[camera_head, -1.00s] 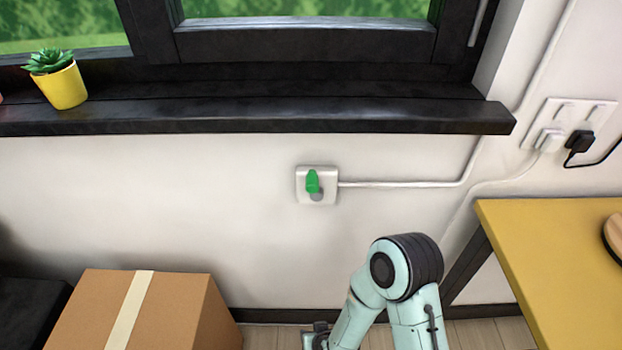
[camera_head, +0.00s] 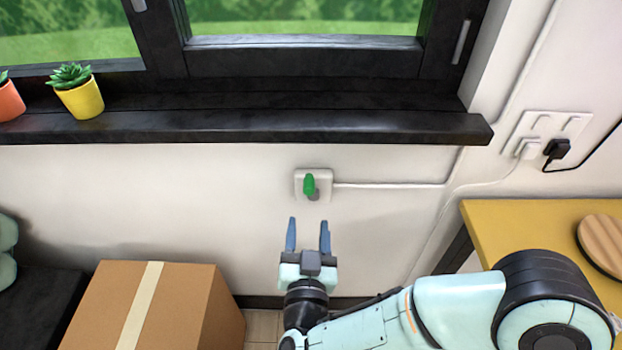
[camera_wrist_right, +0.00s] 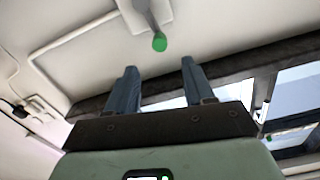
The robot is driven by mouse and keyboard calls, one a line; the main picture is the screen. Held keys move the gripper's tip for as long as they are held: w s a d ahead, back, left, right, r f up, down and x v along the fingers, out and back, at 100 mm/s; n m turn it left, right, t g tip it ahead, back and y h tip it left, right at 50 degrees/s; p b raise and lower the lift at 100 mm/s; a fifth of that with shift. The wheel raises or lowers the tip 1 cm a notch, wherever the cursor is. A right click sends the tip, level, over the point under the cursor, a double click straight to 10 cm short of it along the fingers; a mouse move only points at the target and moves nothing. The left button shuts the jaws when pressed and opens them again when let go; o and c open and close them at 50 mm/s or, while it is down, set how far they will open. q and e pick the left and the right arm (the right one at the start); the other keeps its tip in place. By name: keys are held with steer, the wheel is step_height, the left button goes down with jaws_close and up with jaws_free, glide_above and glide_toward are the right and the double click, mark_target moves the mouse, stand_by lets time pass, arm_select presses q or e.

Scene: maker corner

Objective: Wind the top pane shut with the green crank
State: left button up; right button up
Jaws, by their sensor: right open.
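The green crank (camera_head: 310,185) is a small green handle on a pale wall plate (camera_head: 326,176) below the window sill. In the right wrist view, the round end of the green crank (camera_wrist_right: 159,42) shows on a grey arm, beyond the fingertips. My right gripper (camera_head: 308,222) is open and empty, just below the crank in the head view, its two blue fingers pointing at the wall. The fingers do not touch the crank. It also shows in the right wrist view (camera_wrist_right: 159,65). The window (camera_head: 305,62) has a black frame; its top pane is out of view. My left gripper is not in view.
A black sill (camera_head: 240,127) juts out above the crank and carries a yellow pot (camera_head: 82,99) with a succulent. A cardboard box (camera_head: 190,310) stands at lower left. A yellow table (camera_head: 490,225) and wall sockets (camera_head: 545,135) are at right. The wall around the crank is clear.

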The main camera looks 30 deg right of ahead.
mark_target(308, 193)
steer(key=p+x, duration=0.1)
steer(key=x, duration=1)
steer(key=shift+w+d, duration=0.3)
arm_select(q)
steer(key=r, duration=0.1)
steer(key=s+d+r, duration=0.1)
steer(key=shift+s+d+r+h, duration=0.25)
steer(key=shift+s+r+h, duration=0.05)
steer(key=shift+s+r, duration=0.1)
arm_select(e)
jaws_close()
